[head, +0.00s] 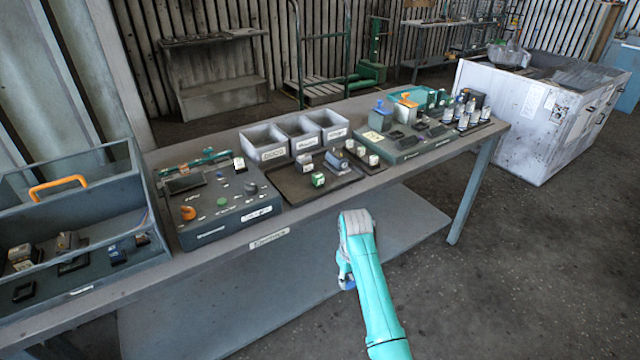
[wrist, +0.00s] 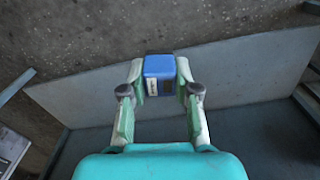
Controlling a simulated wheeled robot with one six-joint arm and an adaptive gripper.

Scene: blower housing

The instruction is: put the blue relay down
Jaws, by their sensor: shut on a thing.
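The blue relay (wrist: 158,68) is a small blue block with a pale label on its side, seen in the wrist view between my fingertips. My gripper (wrist: 160,76) is shut on it. In the head view my gripper (head: 346,280) hangs in front of the workbench's front edge, below the top. Only a small blue bit of the relay (head: 348,286) shows there; the rest is hidden by my gripper and arm. The relay is in the air, apart from any surface.
The workbench (head: 282,238) carries a control panel (head: 235,215), grey bins (head: 264,143), a dark tray (head: 291,188) with several small blocks, and a green-grey board (head: 420,147) with parts. A shelved case (head: 75,215) stands left. A white cabinet (head: 510,115) stands right. Open floor lies at front right.

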